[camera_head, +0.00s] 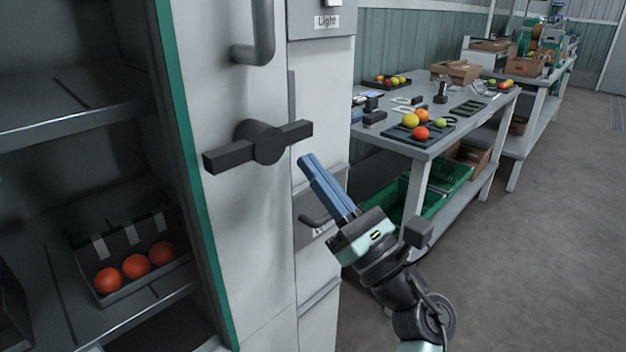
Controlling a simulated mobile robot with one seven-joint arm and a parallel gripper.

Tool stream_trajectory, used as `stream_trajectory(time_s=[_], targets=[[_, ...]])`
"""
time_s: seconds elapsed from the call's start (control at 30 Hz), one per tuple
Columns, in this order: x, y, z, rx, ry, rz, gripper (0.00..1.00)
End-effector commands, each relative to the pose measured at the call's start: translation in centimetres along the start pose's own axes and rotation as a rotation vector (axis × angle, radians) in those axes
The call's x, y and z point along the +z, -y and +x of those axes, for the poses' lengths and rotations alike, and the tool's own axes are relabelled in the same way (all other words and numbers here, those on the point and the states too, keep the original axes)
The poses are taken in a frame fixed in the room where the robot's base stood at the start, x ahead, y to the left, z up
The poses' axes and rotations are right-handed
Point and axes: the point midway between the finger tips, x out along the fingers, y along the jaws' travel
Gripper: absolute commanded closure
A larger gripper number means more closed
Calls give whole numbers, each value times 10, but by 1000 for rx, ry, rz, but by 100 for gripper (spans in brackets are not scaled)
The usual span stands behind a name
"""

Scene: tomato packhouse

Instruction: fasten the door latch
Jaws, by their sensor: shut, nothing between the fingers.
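The door latch (262,143) is a dark bar on a round hub, fixed to the white door (232,210). The bar lies nearly level, tilted slightly up to the right. The door has a green edge at left, and the shelves beside that edge are open to view. A grey curved pull handle (261,35) is above the latch. My gripper (306,160) has blue fingers, shut together and empty. Its tips are just below and right of the latch bar's right end in the picture. I cannot tell whether they touch it.
At left, a shelf holds a box (140,275) with three red tomatoes. A small dark handle (314,220) is behind my fingers. A workbench (430,150) with trays and tomatoes stands at right, green crates (441,176) below it. The floor (560,260) at right is clear.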

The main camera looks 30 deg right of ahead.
Motion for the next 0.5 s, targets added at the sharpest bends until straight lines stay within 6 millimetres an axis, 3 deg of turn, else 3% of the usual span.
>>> stream_trajectory(time_s=[0.03, 0.1, 0.5], targets=[[-14, -1, -8, 1, 0, 1, 100], [-24, -2, -12, 2, 0, 1, 100], [-17, 2, -92, -1, -1, 2, 100]])
